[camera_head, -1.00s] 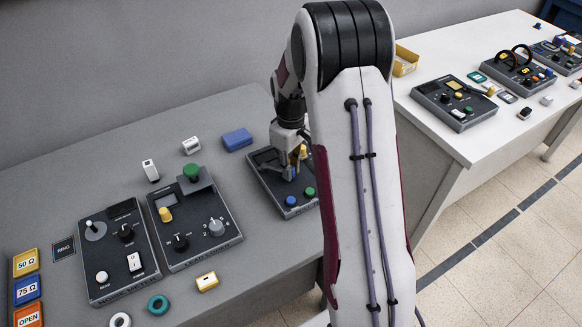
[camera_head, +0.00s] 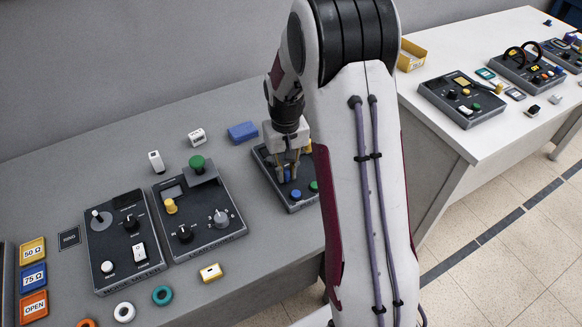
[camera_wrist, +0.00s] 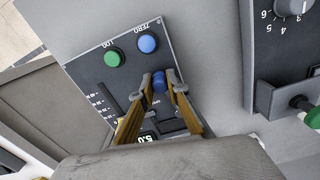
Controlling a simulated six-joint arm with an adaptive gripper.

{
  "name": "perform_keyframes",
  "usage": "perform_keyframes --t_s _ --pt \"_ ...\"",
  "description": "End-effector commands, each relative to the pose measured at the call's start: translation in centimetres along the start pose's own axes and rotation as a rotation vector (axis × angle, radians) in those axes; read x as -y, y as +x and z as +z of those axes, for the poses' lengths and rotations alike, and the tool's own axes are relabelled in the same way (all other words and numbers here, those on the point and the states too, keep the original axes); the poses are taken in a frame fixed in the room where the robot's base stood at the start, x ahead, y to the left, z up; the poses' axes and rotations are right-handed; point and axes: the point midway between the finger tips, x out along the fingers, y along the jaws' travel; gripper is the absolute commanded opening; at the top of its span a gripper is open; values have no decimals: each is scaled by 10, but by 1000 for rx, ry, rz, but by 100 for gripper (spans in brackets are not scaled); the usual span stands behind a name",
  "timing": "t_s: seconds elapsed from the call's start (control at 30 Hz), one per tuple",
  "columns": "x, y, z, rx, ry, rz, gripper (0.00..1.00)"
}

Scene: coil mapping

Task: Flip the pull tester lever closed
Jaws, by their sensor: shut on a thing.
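The pull tester (camera_head: 305,203) is a dark panel near the grey bench's right end, partly hidden by my arm. In the wrist view the pull tester (camera_wrist: 95,70) shows a green LOG button (camera_wrist: 114,59), a blue ZERO button (camera_wrist: 147,43), a scale and a small display (camera_wrist: 149,137) reading about 5.0. My gripper (camera_wrist: 159,80) has its two fingers closed on the blue lever knob (camera_wrist: 159,85). The lever's lower part and pivot are mostly hidden between the fingers. In the head view my gripper (camera_head: 287,177) points down over the panel, just behind the ZERO button.
Left of the tester stands a dark panel (camera_head: 215,195) with a green knob (camera_head: 197,162). A blue box (camera_head: 242,131) lies behind. A second table (camera_head: 450,140) with more devices is at the right. Small loose parts lie on the bench's front.

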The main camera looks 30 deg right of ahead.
Motion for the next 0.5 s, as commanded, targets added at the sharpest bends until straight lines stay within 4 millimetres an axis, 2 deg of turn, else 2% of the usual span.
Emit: perform_keyframes --t_s 0.5 --pt "28 -1 3 -2 349 0 0"
